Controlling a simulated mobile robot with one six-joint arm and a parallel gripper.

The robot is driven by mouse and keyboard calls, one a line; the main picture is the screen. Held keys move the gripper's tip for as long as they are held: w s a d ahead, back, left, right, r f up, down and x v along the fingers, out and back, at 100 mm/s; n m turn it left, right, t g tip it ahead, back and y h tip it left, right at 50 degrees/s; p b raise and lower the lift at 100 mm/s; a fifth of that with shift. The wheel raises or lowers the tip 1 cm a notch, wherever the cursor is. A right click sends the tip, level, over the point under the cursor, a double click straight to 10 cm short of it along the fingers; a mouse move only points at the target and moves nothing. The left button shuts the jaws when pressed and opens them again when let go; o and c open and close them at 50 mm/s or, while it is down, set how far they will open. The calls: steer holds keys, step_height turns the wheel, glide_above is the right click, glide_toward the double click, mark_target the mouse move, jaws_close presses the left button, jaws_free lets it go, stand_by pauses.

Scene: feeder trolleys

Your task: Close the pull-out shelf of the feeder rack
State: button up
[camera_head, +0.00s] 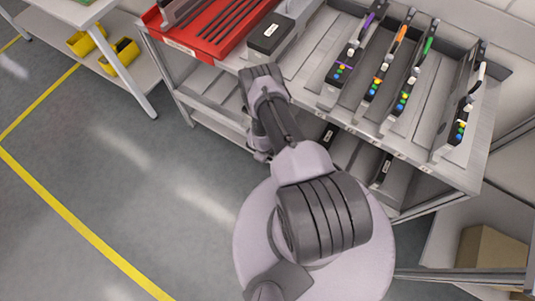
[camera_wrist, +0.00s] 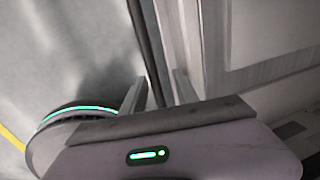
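The feeder rack (camera_head: 470,172) is a grey trolley at the upper right of the head view. Its top deck holds several slim feeders (camera_head: 395,75) with coloured buttons and handles. Below the deck's front edge is a lower level with dark feeders (camera_head: 384,170), partly covered by my arm. I cannot tell which level is the pull-out shelf or how far it is out. In the wrist view my gripper (camera_wrist: 158,88) has its two fingers apart, with a pale upright surface and a dark strip (camera_wrist: 150,45) beyond them. I see nothing gripped. The head view hides the fingers.
A red tray (camera_head: 215,25) and a black-topped box (camera_head: 270,32) sit left of the feeders. A table with yellow bins (camera_head: 120,57) stands at the upper left. A cardboard box (camera_head: 490,250) is at the lower right. The grey floor on the left, with yellow lines, is clear.

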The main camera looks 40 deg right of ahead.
steer(key=shift+s+a, duration=0.1)
steer(key=p+v, duration=0.9)
steer(key=v, duration=0.8)
steer(key=shift+r, duration=0.25)
